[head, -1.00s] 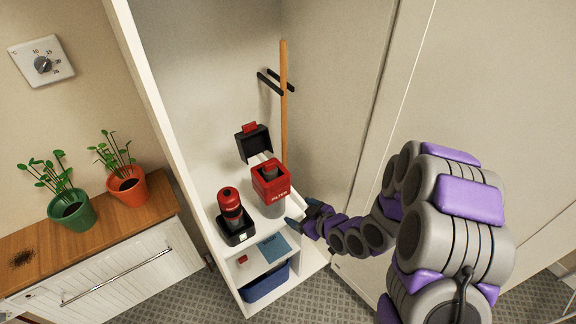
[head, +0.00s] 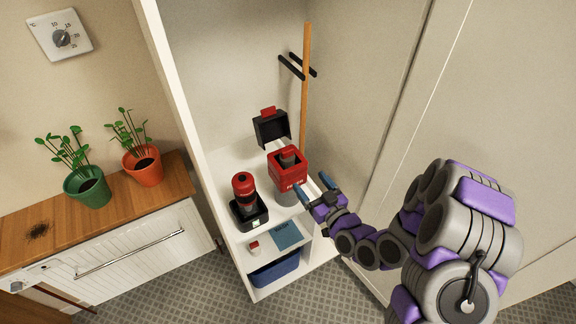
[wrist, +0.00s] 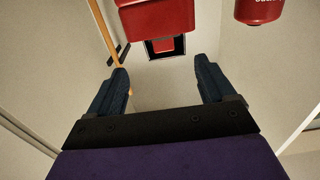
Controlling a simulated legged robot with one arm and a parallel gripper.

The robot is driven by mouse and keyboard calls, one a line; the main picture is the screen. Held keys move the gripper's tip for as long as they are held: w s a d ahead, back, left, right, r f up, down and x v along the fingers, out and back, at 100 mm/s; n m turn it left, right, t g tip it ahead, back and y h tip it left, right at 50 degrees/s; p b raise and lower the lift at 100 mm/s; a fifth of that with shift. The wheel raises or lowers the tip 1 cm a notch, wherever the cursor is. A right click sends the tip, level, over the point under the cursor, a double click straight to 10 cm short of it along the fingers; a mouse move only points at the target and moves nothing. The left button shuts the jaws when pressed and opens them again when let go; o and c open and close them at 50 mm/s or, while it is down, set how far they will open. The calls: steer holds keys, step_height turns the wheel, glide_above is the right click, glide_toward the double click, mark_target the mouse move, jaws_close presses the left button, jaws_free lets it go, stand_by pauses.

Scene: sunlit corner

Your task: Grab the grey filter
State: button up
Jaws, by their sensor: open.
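I take the grey parts as the filter. My gripper (head: 313,187) is open just right of the box, fingers pointing toward it, nothing between them. In the wrist view the red box (wrist: 155,14) shows at the top, beyond the open fingers (wrist: 161,72). The grey cylinder is not seen in the wrist view.
A red canister (head: 243,187) stands in a black base (head: 249,212) left of the box. A black open lid with a red tab (head: 271,128) is behind. A wooden pole (head: 305,85) stands behind right. A blue bin (head: 273,272) is below. A cabinet panel is at right.

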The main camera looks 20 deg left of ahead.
mark_target(288, 157)
steer(key=b+x, duration=0.6)
steer(key=x, duration=0.2)
steer(key=shift+w+a+b, duration=0.1)
steer(key=shift+b, duration=0.25)
steer(key=b+x, duration=0.1)
steer(key=x, duration=0.4)
steer(key=shift+s+a, duration=0.1)
steer(key=shift+s, duration=0.15)
steer(key=shift+w+a+r, duration=0.15)
steer(key=shift+w+a, duration=0.2)
steer(key=shift+w, duration=0.05)
steer(key=shift+c, duration=0.3)
steer(key=c, duration=1)
steer(key=shift+o, duration=0.2)
